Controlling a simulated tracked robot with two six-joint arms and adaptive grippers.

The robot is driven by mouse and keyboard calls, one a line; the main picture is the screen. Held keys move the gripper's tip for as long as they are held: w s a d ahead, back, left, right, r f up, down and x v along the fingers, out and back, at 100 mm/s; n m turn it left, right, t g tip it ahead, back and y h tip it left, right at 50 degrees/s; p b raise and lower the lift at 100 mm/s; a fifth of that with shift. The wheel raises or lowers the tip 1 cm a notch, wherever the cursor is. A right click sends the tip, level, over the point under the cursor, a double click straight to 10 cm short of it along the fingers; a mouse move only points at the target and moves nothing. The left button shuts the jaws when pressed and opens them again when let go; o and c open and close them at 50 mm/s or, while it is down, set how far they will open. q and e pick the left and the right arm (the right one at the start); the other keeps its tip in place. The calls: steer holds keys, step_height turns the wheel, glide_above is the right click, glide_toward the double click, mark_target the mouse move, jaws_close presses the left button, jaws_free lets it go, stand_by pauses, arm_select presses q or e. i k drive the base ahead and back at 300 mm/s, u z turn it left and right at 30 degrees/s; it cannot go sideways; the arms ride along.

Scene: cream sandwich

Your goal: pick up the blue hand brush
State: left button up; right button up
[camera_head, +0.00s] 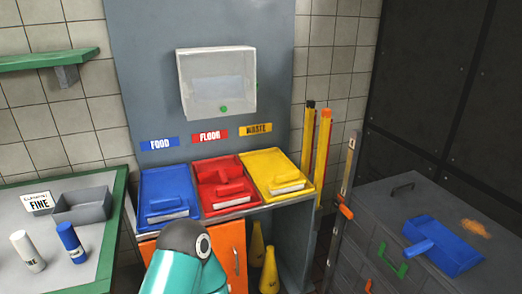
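A blue hand brush (166,205) with pale bristles along its front edge lies in the blue tray (155,183) under the FOOD label. The tray is the left one of three on the stand. A blue dustpan (447,248) with a short handle lies on the grey drawer cabinet at the right. A teal link of my own arm with a dark joint cap shows at the bottom, in front of the stand. Neither of my grippers is in view, so what they hold is hidden.
A red tray (205,172) and a yellow tray (270,164), each with a brush, stand beside the blue one. A clear box (216,80) hangs above. A side table with a grey bin (84,206) and two bottles is at left. Yellow poles (322,150) stand at right.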

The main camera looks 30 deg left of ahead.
mark_target(172, 207)
steer(key=u, duration=0.45)
steer(key=i, duration=1.05)
steer(key=u, duration=0.55)
steer(key=k, duration=0.7)
steer(key=u, duration=0.25)
steer(key=i, duration=0.6)
